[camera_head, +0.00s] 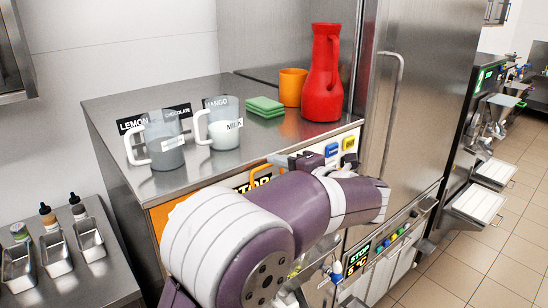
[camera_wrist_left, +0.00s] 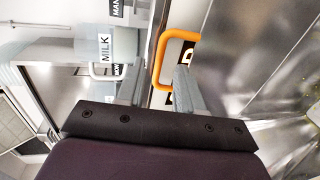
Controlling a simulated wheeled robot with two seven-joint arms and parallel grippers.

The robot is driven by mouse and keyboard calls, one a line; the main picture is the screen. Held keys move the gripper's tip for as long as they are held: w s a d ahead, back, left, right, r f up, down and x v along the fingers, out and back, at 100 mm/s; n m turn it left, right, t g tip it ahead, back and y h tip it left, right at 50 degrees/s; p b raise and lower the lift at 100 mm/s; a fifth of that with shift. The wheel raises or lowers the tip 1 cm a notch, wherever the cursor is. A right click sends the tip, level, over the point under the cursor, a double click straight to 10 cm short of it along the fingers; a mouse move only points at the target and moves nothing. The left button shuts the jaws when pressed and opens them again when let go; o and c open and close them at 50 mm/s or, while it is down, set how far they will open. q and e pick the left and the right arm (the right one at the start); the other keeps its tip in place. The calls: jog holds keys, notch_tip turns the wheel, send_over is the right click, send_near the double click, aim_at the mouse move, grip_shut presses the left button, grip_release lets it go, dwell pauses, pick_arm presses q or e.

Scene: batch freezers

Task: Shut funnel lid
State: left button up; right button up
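An orange handle (camera_head: 262,166) shows at the front top edge of the batch freezer (camera_head: 150,200), partly hidden by my left arm. In the left wrist view the handle (camera_wrist_left: 170,45) is a bent orange bar just ahead of and between the two fingers. My left gripper (camera_head: 282,160) is beside the handle at the machine's front edge. In the left wrist view the left gripper (camera_wrist_left: 160,72) has its fingers apart, with no grip on the bar visible. I cannot make out the funnel or the lid's angle; my arm covers much of the front. My right gripper is not in view.
Two jugs (camera_head: 165,140), green sponges (camera_head: 265,105), an orange cup (camera_head: 292,88) and a red pitcher (camera_head: 322,80) stand on the steel top. Yellow and blue buttons (camera_head: 349,143) are right of the gripper. A tall steel door (camera_head: 420,90) stands at the right.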

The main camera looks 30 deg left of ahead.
pick_arm(q)
jog(key=x, duration=0.2)
jog(key=shift+a, duration=0.35)
jog(key=shift+d, duration=0.3)
jog(key=shift+a+f, duration=0.1)
grip_shut()
dwell(0.7)
